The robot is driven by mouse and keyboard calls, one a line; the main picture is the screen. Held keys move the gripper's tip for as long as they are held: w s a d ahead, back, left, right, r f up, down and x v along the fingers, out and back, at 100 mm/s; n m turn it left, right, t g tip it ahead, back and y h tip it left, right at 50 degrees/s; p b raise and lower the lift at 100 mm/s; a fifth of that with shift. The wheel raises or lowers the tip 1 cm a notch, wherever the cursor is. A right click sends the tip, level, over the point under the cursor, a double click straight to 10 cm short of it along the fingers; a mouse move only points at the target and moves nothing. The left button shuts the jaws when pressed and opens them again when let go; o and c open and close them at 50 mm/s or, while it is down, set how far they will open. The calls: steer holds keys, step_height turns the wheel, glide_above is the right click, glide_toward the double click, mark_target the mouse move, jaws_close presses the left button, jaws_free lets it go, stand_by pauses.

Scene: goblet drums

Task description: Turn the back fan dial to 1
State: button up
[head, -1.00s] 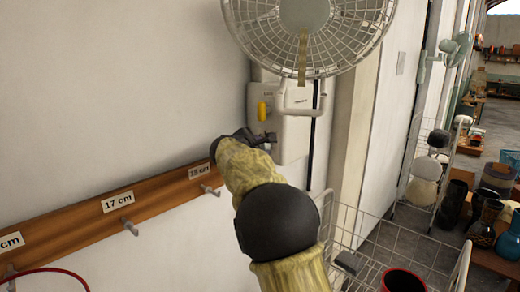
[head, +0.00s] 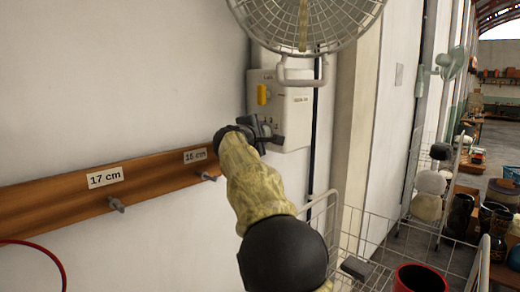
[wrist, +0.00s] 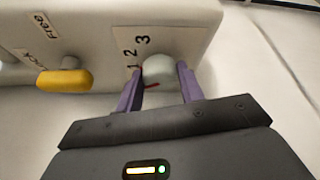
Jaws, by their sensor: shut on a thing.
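A wall fan (head: 300,22) hangs above its pale control box (head: 290,105). A pale rounded dial (wrist: 160,70) with a red mark sits on the box in the wrist view, beside the printed numbers 1, 2 and 3 (wrist: 138,54). My gripper (wrist: 160,84) is shut on the dial, one purple finger on each side. The red mark is low on the dial, near the finger by the 1; I cannot tell its exact setting. In the head view my gripper (head: 272,138) is at the box's lower edge and hides the dial.
A yellow knob (wrist: 65,78) with "Free" and "Lock" labels is on the same box. A wooden peg rail (head: 60,192) runs along the wall at left. A wire basket (head: 395,235) stands at lower right. Another fan (head: 450,62) hangs farther back.

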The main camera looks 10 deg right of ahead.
steer(key=m+b, duration=0.1)
steer(key=b, duration=0.1)
steer(key=shift+f+t+b, duration=0.3)
steer(key=shift+f+b, duration=0.05)
steer(key=shift+b, duration=0.05)
steer(key=shift+r+m, duration=0.15)
steer(key=shift+m, duration=0.25)
steer(key=o, duration=1)
steer(key=shift+r+h, duration=0.1)
steer(key=shift+h, duration=0.2)
steer(key=b+v, duration=0.8)
steer(key=v, duration=0.9)
steer(key=shift+s, duration=0.25)
